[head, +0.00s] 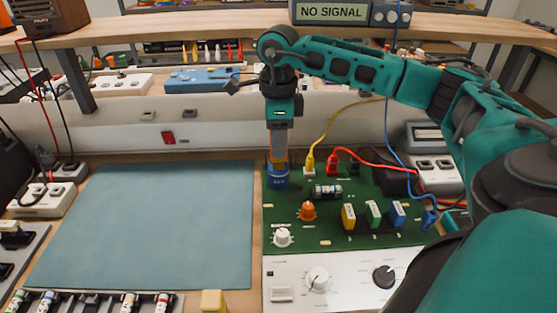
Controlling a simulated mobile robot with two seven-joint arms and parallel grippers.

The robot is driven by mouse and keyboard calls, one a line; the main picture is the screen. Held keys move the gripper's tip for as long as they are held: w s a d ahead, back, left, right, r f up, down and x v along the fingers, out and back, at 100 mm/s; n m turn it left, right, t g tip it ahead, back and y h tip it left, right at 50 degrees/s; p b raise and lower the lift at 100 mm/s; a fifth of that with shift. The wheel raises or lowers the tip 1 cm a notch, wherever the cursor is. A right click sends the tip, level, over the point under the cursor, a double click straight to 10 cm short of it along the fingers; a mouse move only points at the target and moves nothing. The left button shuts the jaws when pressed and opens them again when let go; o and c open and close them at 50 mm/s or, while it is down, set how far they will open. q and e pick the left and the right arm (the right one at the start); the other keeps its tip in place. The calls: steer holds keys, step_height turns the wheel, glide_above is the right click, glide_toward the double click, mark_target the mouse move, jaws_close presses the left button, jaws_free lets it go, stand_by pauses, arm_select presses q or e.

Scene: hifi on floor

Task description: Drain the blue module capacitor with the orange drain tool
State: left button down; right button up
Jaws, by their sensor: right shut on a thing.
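My right gripper (279,141) points straight down at the back left of the green circuit board (335,238). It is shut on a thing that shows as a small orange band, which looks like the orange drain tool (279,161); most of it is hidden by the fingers. Directly below is an upright blue cylinder (278,178) with pale print, which looks like a capacitor. The orange part appears to meet its top, but I cannot tell whether they touch. A blue block module (397,213) stands at the board's right, beside a green one and a yellow one. My left gripper is out of view.
A yellow plug (310,164) and a red plug (333,162) with trailing leads stand right of the cylinder. An orange knob (307,210) and a white knob (282,237) rise from the board. The blue-grey mat (150,225) at left is clear.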

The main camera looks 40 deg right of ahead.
steer(key=shift+r+p, duration=0.45)
steer(key=shift+r, duration=0.4)
steer(key=shift+r+p, duration=0.45)
steer(key=shift+r, duration=0.15)
steer(key=shift+r+p, duration=1.2)
steer(key=shift+r, duration=0.35)
